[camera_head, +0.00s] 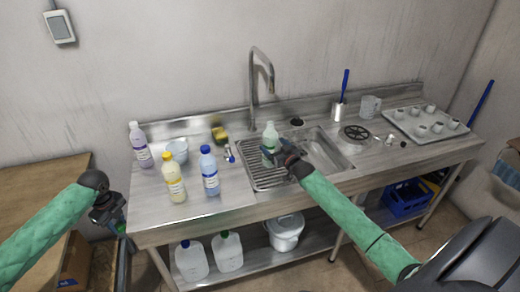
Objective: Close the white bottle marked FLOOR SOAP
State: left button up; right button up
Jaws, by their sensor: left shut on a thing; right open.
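A pale, whitish-green bottle (270,133) stands upright on the ribbed drainboard of the sink; I see no coloured cap on its top. No label text is readable at this size, so I cannot confirm FLOOR SOAP. My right gripper (276,156) is open at the front right of this bottle, partly covering its lower part; I cannot tell whether it touches. My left gripper (119,226) is off the counter's left front corner, shut on a small green thing (122,229) that looks like a cap, mostly hidden by the fingers.
A lavender bottle (140,147), yellow bottle (174,180) and blue bottle (209,172) stand on the left counter (225,205), near a bowl (177,150) and yellow sponge (219,133). The faucet (254,90) rises behind the drainboard. A tray of cups (428,123) is at right.

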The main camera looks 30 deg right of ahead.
pick_arm(q)
jog(key=shift+f+b, duration=1)
jog(key=shift+f, duration=0.1)
pick_arm(e)
jog(key=shift+w, duration=2)
pick_arm(q)
jog(key=shift+f, duration=0.15)
pick_arm(e)
jog(key=shift+w+r, duration=0.1)
jog(key=shift+w, duration=0.5)
jog(key=shift+c, duration=0.3)
jog(key=c, duration=1.4)
